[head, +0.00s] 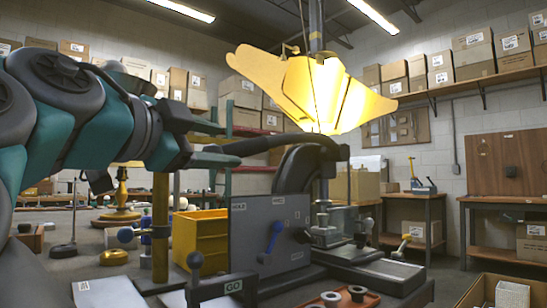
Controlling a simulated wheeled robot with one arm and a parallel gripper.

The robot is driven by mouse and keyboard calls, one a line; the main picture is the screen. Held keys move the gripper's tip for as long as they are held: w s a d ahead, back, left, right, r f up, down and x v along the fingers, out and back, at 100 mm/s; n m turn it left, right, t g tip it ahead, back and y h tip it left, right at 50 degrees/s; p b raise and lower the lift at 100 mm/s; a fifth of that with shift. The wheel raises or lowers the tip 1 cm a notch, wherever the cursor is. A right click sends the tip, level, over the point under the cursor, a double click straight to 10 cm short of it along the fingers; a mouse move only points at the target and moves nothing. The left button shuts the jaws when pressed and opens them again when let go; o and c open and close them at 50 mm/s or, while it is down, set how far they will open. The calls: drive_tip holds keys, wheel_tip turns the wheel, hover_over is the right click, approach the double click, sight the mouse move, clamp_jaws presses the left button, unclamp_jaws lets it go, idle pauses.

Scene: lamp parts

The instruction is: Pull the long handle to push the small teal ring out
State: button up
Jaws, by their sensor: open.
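The long handle (275,143) is a dark lever. It runs left from the curved black head of a grey press (270,235). My gripper (233,146) is open at the handle's left end, with one finger above and one below it. Whether either finger touches the handle I cannot tell. A clear guard and a metal ram (322,215) stand under the press head. I cannot make out a small teal ring; it may be hidden in the press.
A reddish tray (312,306) at the front holds a pale ring (331,297) and a dark ring (357,291). A yellow bin (200,240) and a brass post (160,225) stand left of the press. A lit yellow lamp shade (315,90) hangs above.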

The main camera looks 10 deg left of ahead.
sight(245, 148)
drive_tip(key=x, duration=0.7)
drive_tip(key=shift+w+d+b, duration=0.1)
drive_tip(key=shift+w+b, duration=0.15)
drive_tip(key=shift+b, duration=0.1)
clamp_jaws()
idle(1.0)
